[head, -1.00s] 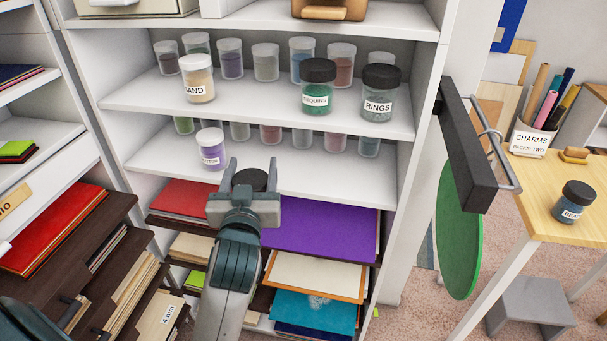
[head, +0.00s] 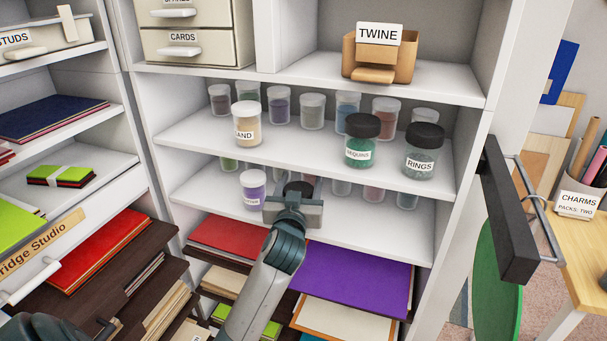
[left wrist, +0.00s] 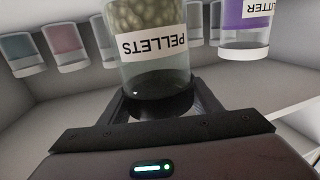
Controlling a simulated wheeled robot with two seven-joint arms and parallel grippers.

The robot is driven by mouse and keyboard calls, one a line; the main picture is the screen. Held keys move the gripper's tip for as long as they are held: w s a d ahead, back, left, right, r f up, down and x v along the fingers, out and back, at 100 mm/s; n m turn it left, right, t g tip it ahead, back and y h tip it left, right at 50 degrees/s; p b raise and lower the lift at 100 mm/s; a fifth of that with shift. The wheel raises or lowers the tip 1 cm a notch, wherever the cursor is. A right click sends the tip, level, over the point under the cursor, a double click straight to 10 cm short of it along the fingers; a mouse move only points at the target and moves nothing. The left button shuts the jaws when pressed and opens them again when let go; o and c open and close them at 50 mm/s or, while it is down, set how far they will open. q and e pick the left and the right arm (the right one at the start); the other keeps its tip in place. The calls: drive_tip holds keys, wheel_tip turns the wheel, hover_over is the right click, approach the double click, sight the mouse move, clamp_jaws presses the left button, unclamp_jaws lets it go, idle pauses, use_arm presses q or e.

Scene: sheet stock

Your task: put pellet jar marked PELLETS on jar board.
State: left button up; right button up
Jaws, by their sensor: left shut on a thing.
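The pellet jar, a clear jar of greenish-tan pellets with a white PELLETS label, fills the top middle of the left wrist view (left wrist: 150,50), where it appears upside down. In the head view only its dark lid (head: 298,187) shows clearly, on the lower jar shelf, right of the purple jar. My left gripper (head: 293,198) is shut on the jar at its dark lid, with one finger on each side in the left wrist view (left wrist: 163,105). I cannot tell whether the jar touches the shelf. My right gripper is not in view. I cannot make out a jar board.
The purple glitter jar (head: 253,188) stands close left of my gripper. Sand (head: 246,126), sequins (head: 361,142) and rings (head: 422,155) jars stand on the shelf above. A black panel with a metal bar (head: 510,210) juts out at the right. A wooden table (head: 580,262) stands beyond it.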

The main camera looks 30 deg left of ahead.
use_arm(q)
drive_tip(key=shift+w+a, duration=0.15)
drive_tip(key=shift+w, duration=0.2)
drive_tip(key=w, duration=0.1)
drive_tip(key=w+a+f+p, duration=0.1)
drive_tip(key=w, duration=0.1)
drive_tip(key=shift+w+a+f, duration=0.25)
drive_tip(key=shift+a, duration=0.15)
